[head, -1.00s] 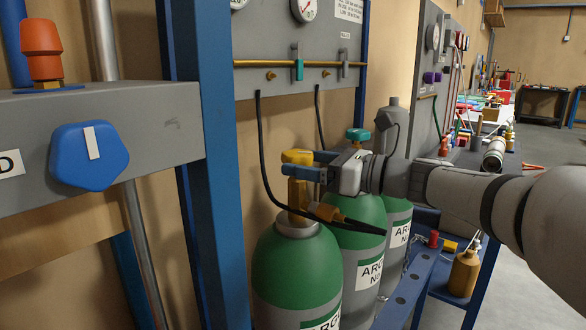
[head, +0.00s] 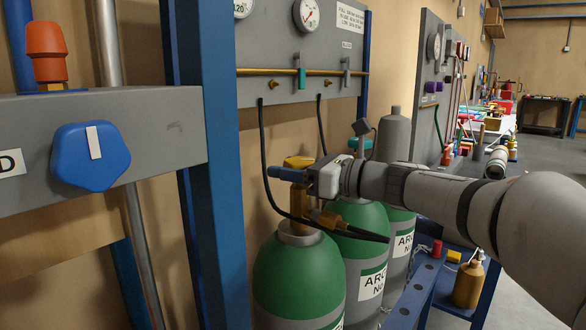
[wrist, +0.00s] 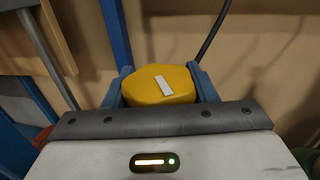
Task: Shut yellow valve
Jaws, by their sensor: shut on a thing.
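The yellow valve (head: 299,162) is a knob on top of the brass neck of the nearest green gas cylinder (head: 297,275). My gripper (head: 287,174) reaches in from the right, its blue fingers level with the knob and partly covering it. In the wrist view the yellow valve (wrist: 160,84) sits between the two blue fingers of my gripper (wrist: 161,88), one finger at each side. A white mark on the knob's top is tilted slightly from the line of the fingers. The gripper is shut on the knob.
A black hose (head: 263,150) hangs beside the valve, and a brass fitting juts out below my gripper. A teal-knobbed cylinder stands behind. A blue post (head: 211,150) and a panel with a blue knob (head: 90,156) are on the left. Blue rack rails run at the right.

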